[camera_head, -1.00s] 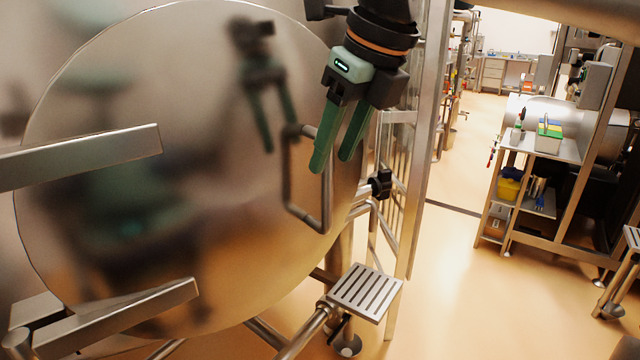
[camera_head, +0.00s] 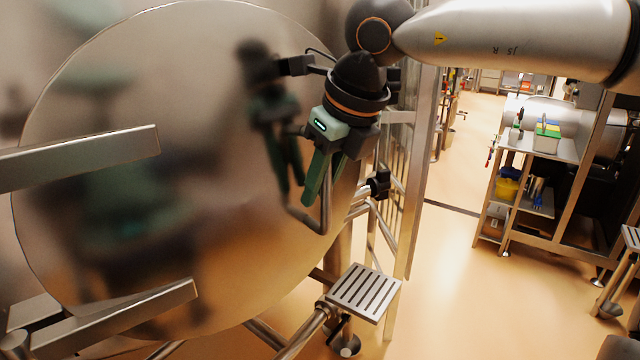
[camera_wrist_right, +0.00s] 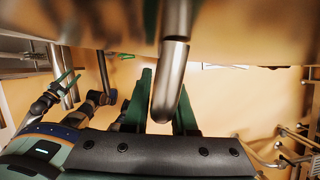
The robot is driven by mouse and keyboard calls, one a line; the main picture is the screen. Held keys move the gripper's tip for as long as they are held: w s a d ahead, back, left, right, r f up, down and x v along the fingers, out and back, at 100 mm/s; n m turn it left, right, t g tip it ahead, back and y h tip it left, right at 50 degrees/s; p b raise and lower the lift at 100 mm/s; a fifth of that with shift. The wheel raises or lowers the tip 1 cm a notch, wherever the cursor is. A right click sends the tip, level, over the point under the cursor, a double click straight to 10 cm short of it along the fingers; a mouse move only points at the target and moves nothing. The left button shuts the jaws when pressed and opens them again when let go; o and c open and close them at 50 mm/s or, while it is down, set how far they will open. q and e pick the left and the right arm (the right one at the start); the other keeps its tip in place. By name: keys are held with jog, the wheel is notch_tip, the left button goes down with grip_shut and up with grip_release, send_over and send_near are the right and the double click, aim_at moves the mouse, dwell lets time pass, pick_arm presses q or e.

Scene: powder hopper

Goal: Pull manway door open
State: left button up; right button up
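The manway door (camera_head: 130,200) is a large round polished metal disc that fills the left of the head view. A U-shaped metal handle (camera_head: 325,200) stands off its right side. My right gripper (camera_head: 322,183) is at the handle, fingers pointing down, partly covering its upper part. In the right wrist view, the handle bar (camera_wrist_right: 172,80) reaches down between the two green fingers of the right gripper (camera_wrist_right: 162,105), which are apart. Whether they touch the bar is unclear. What looks like my left gripper (camera_wrist_right: 68,80) shows small at the left there; the head view does not show it.
Two metal bars (camera_head: 80,157) jut in front of the door at the left. A slotted step (camera_head: 365,292) stands below the door. A metal frame (camera_head: 412,190) rises just right of the handle. The floor (camera_head: 450,290) at the right is clear before a shelf cart (camera_head: 545,147).

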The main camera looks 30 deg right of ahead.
grip_shut()
dwell(1.0)
